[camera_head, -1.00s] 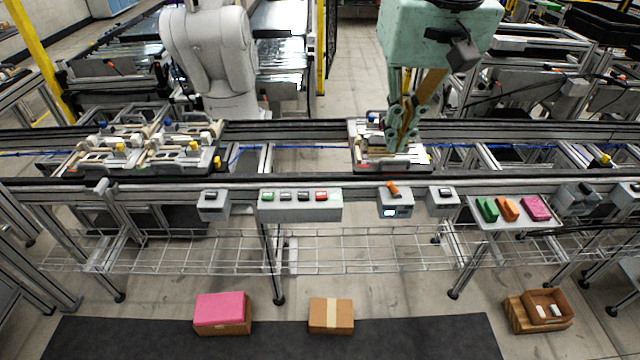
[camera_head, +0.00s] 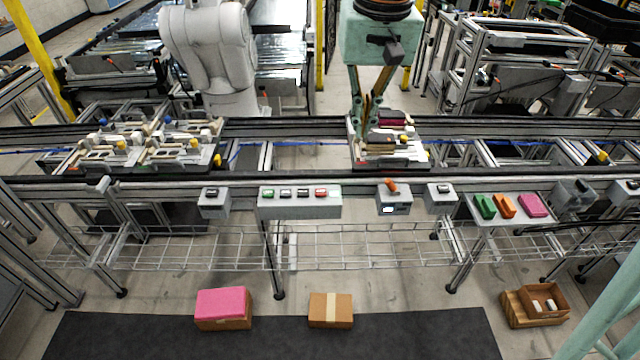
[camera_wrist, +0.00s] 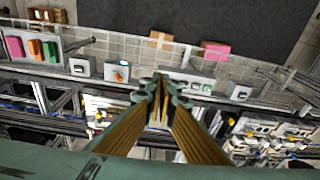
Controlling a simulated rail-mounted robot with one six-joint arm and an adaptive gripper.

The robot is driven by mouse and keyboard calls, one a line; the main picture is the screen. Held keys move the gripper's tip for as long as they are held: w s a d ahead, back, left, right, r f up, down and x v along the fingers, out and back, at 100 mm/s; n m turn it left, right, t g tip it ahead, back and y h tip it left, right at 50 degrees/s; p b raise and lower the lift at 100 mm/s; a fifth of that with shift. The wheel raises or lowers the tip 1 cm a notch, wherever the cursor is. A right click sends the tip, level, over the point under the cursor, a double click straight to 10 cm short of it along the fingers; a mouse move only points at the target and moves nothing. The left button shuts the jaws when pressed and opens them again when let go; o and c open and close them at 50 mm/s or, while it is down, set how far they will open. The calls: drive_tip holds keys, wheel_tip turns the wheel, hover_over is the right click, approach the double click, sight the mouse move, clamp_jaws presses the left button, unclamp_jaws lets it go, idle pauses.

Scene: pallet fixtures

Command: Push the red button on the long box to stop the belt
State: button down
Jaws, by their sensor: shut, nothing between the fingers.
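The long box (camera_head: 300,207) is a grey control box on the front rail of the conveyor, with a row of green, dark and red buttons. Its red button (camera_head: 321,193) is the one at the right end in the head view. The long box (camera_wrist: 186,88) also shows in the wrist view, just beyond the fingertips. My gripper (camera_head: 361,134) is shut and empty. In the head view it points down over the pallet fixture (camera_head: 398,158), behind and to the right of the long box and apart from it. In the wrist view my gripper (camera_wrist: 160,82) has its fingertips together.
A grey box with an orange switch (camera_head: 392,197) sits right of the long box. Single-button boxes (camera_head: 213,203) (camera_head: 439,197) flank them. A tray (camera_head: 483,218) holds green, orange and pink pieces. More pallet fixtures (camera_head: 95,165) stand on the belt at left. Cartons (camera_head: 331,310) lie on the floor.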

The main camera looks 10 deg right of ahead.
drive_tip(key=w+a+f+p, duration=0.2)
drive_tip(key=w+a+f, duration=0.2)
drive_tip(key=w+f, duration=0.55)
drive_tip(key=g+p, duration=0.1)
drive_tip(key=g, duration=0.1)
hover_over(320, 191)
wheel_tip(320, 191, down, 10)
drive_tip(key=shift+s+f, duration=0.1)
drive_tip(key=shift+f, duration=0.05)
idle(0.5)
drive_tip(key=shift+f, duration=6.9)
drive_tip(key=shift+f, duration=0.1)
